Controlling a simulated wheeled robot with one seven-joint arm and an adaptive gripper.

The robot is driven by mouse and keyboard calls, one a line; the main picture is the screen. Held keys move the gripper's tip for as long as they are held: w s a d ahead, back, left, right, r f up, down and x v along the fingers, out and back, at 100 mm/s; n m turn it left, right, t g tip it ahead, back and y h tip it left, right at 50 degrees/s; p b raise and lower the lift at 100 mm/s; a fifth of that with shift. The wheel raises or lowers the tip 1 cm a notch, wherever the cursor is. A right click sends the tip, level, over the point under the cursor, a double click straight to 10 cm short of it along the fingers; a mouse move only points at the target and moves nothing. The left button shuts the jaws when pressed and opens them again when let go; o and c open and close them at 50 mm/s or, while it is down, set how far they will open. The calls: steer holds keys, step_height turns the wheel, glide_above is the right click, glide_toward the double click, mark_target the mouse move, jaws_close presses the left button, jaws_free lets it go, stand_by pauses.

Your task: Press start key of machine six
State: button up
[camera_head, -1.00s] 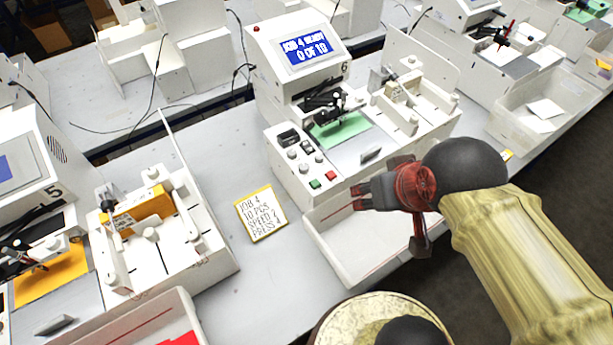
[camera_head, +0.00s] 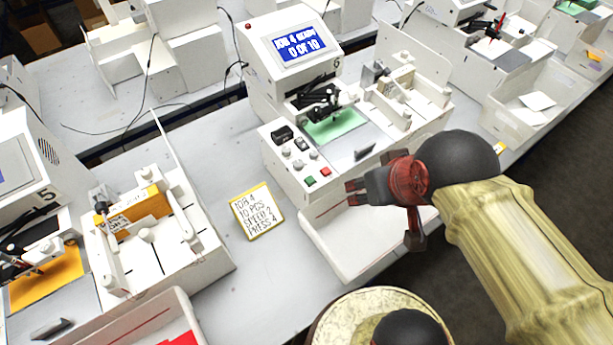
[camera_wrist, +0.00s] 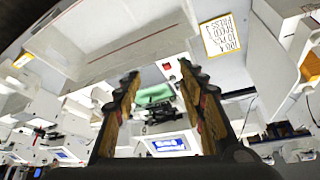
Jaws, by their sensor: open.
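Machine six (camera_head: 292,50) is a white plotter with a lit blue screen (camera_head: 299,43) that reads 0 OF 10. Its front panel has several knobs, a green key (camera_head: 310,181) and a red key (camera_head: 325,171). My gripper (camera_head: 352,192) is open and empty, to the right of these keys and above the front tray. In the wrist view my two fingers (camera_wrist: 152,82) stand apart, with the machine's screen (camera_wrist: 168,144) between them and the red key (camera_wrist: 166,66) near the right fingertip. The view does not show any contact with a key.
A yellow-edged note (camera_head: 257,211) reading JOB 4, 10 PCS lies on the table left of the machine. An open white tray (camera_head: 345,262) lies below the panel. Machine five (camera_head: 30,165) and its fixture stand at left. Bare tabletop (camera_head: 222,150) separates the machines.

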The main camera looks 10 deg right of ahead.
steer(key=c, duration=0.3)
stand_by(0.4)
jaws_close()
stand_by(1.4)
